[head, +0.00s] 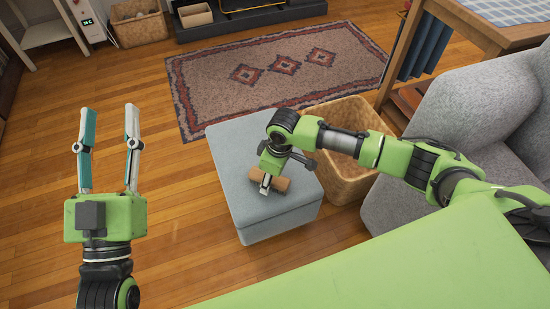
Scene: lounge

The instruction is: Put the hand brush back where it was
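A brown, roughly cylindrical wooden thing, which may be the hand brush (282,184), lies at or just above the top of the grey-blue ottoman (235,152). No bristles show, so I cannot be sure what it is. My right gripper (276,178) points down at it from above, with one pale fingertip in front of the brown thing. The gripper covers part of it, and I cannot tell whether the fingers grip it. My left gripper (106,112) is open and empty, held over the wood floor at the left, its two long fingers wide apart.
A woven basket (345,181) stands right of the ottoman, beside a grey armchair (470,115). A patterned rug (225,95) lies behind. A table with a checked cloth (505,10) is at upper right. Another basket (140,30) stands at the back. Floor left of the ottoman is clear.

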